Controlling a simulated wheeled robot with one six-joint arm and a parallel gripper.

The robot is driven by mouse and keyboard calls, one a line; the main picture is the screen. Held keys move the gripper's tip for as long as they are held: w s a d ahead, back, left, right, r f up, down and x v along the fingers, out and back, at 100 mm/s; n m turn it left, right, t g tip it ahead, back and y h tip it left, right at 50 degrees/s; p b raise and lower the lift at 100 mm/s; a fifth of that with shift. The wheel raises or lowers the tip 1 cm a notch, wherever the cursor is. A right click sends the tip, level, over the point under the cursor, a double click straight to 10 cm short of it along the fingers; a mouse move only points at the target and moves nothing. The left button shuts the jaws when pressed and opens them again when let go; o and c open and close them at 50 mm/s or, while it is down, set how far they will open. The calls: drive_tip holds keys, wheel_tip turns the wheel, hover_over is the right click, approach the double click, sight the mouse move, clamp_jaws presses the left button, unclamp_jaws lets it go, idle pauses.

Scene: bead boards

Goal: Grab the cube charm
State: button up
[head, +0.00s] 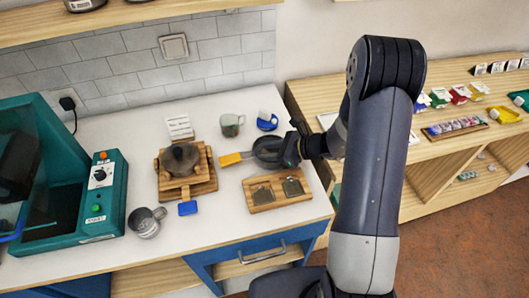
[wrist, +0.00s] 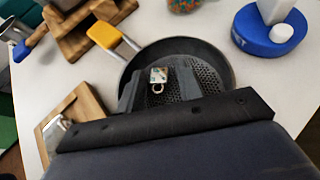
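The cube charm (wrist: 158,75) is a small pale cube with coloured marks and a metal ring, seen in the wrist view over the dark round pan (wrist: 219,58). In the head view my gripper (head: 291,148) is at the right side of the dark pan (head: 266,146). The charm cannot be made out there. Whether it touches the pan's floor is hidden.
A wooden board with metal pieces (head: 252,205) is in front, stacked boards with a dark pot (head: 180,158) stand left, and a blue holder (head: 267,121) and cup (head: 231,125) stand behind.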

clamp_jaws()
